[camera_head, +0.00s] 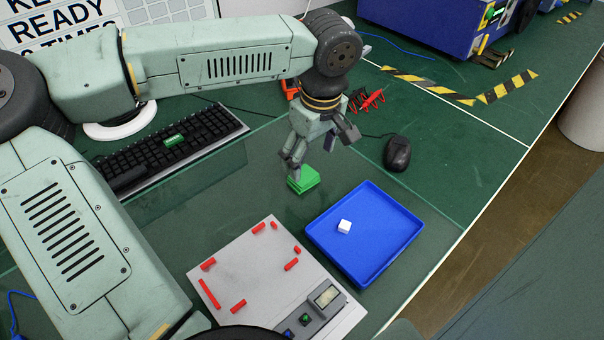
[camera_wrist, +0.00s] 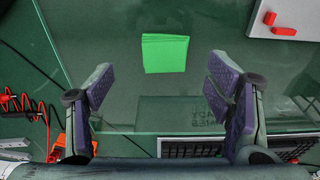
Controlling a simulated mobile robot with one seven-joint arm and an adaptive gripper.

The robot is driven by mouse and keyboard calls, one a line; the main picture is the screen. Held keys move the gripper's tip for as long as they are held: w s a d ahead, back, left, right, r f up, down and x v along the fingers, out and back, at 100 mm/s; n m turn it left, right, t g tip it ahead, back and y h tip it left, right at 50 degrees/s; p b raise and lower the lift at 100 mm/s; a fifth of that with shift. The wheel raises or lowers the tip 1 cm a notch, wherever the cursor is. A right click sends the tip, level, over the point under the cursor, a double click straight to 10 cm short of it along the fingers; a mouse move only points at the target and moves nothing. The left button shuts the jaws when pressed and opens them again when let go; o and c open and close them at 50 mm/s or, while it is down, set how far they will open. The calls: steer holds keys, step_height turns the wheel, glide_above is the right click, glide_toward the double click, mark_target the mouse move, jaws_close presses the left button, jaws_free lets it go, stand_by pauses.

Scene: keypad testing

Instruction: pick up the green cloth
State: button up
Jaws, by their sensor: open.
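The green cloth (camera_head: 305,180) lies folded, as a small bright square, on the green bench top. In the wrist view the cloth (camera_wrist: 165,53) lies flat, ahead of and between my fingers, with clear space on both sides. My gripper (camera_head: 320,148) is above and just beside the cloth in the head view, fingers pointing down, and covers part of its far edge. In the wrist view my gripper (camera_wrist: 158,82) is open and empty, its two purple-padded fingers wide apart. I cannot tell the exact height of the fingertips above the cloth.
A blue tray (camera_head: 400,257) with a white cube (camera_head: 344,227) stands to the right. A grey panel (camera_head: 245,262) with red pieces is in front. A black keyboard (camera_head: 215,121) with a green block (camera_head: 174,141), a mouse (camera_head: 397,153) and red clips (camera_head: 367,101) lie nearby.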

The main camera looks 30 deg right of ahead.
mark_target(304, 176)
steer(key=shift+w+a+f+p, duration=0.15)
steer(key=shift+f+p, duration=0.15)
steer(key=shift+f, duration=0.7)
steer(key=shift+w+a+f+p, duration=0.1)
steer(key=shift+w+f+p, duration=0.15)
steer(key=shift+f, duration=0.7)
steer(key=shift+w+a+f+p, duration=0.15)
steer(key=shift+f+p, duration=0.15)
steer(key=shift+f, duration=0.7)
steer(key=shift+c, duration=0.5)
steer(key=c, duration=0.9)
